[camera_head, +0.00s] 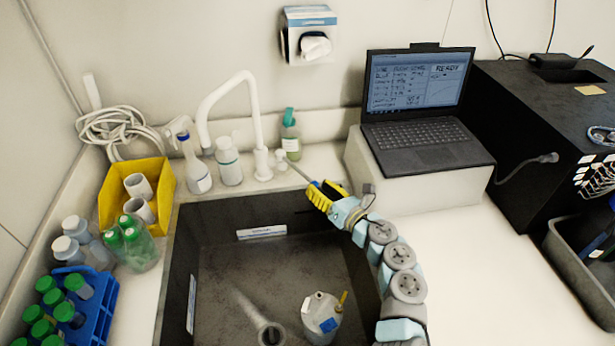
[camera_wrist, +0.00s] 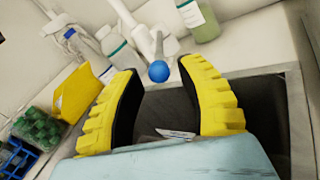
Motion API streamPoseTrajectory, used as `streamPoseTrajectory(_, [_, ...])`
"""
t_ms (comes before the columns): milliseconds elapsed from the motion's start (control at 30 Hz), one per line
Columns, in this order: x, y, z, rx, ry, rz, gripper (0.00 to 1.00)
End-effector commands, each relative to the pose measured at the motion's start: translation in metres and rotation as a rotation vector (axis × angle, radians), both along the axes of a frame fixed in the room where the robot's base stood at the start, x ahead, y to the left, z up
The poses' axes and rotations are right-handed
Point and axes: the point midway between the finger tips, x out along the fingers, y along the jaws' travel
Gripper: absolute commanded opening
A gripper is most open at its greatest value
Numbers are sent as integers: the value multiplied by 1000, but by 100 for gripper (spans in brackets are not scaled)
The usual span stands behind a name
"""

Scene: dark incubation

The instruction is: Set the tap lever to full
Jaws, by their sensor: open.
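The white gooseneck tap (camera_head: 254,120) stands behind the sink. Its thin grey lever (camera_head: 298,170) reaches from the tap's base toward my gripper, slanting down to the right. In the wrist view the lever ends in a blue ball knob (camera_wrist: 159,71), with the tap's white body (camera_wrist: 143,38) behind it. My gripper (camera_head: 324,187) has yellow ridged fingers and is open over the sink's back right edge. In the wrist view the knob shows in the gap between the fingertips (camera_wrist: 161,66), apart from both fingers in the picture. I cannot tell its exact depth.
The dark sink (camera_head: 215,262) holds a jug (camera_head: 321,318). A spray bottle (camera_head: 195,165), a white bottle (camera_head: 228,162) and a green-capped bottle (camera_head: 291,138) stand near the tap. A laptop (camera_head: 420,130) sits on a raised block to the right.

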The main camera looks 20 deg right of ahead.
Motion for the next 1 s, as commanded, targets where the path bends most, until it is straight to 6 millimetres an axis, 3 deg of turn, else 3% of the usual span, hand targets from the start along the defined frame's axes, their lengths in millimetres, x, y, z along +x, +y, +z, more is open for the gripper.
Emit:
streamPoseTrajectory(500, [40,12,0,2,0,0,39])
streamPoseTrajectory(1000, [48,17,0,1,-1,3,39])
